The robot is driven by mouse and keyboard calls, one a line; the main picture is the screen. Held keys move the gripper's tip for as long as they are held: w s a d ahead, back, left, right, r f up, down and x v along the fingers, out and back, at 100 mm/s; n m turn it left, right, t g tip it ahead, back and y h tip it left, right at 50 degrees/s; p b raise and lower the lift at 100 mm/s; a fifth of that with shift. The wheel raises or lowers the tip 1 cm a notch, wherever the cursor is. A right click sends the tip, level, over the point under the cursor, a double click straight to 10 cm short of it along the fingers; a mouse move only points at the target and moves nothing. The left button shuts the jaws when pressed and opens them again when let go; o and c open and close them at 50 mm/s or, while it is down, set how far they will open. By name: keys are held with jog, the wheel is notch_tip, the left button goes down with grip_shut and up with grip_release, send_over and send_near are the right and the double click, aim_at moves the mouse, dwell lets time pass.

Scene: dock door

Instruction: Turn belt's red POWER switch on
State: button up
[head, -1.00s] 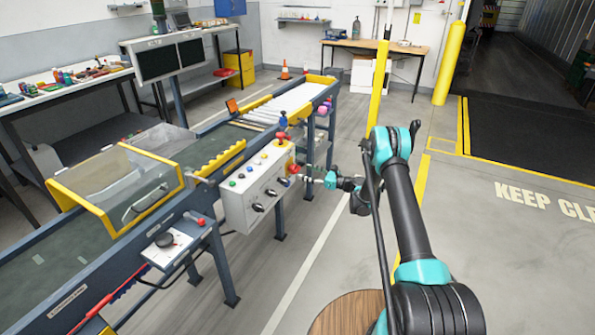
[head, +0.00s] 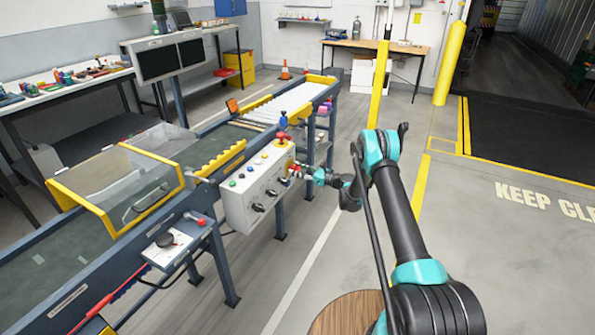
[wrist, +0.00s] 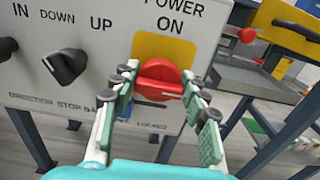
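The red POWER switch (wrist: 160,78) is a round knob with a raised bar, on a yellow plate (wrist: 178,48) under the words POWER ON. Its bar lies nearly level, tilted slightly down to the right. My gripper (wrist: 160,84) is open, with one finger on each side of the knob and its tips very near the knob's edges; I cannot tell if they touch it. In the head view my gripper (head: 301,172) is at the right end of the control box (head: 250,196), and the switch is mostly hidden there.
Black selector knobs (wrist: 66,66) sit left of the switch. A red mushroom button (head: 282,138) stands on top of the control box. The conveyor (head: 85,250) runs behind the box. The floor to the right is clear.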

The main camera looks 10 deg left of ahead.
jog(key=c, duration=0.4)
jog(key=n, duration=0.4)
jog(key=shift+s+n, duration=0.1)
jog(key=shift+n, duration=0.2)
jog(key=n, duration=0.3)
jog(key=shift+s+f+n, duration=0.1)
jog(key=shift+n, duration=0.2)
jog(key=n, duration=0.5)
jog(key=shift+f, duration=0.1)
jog(key=shift+s+f+n, duration=0.1)
jog(key=shift+n, duration=2.3)
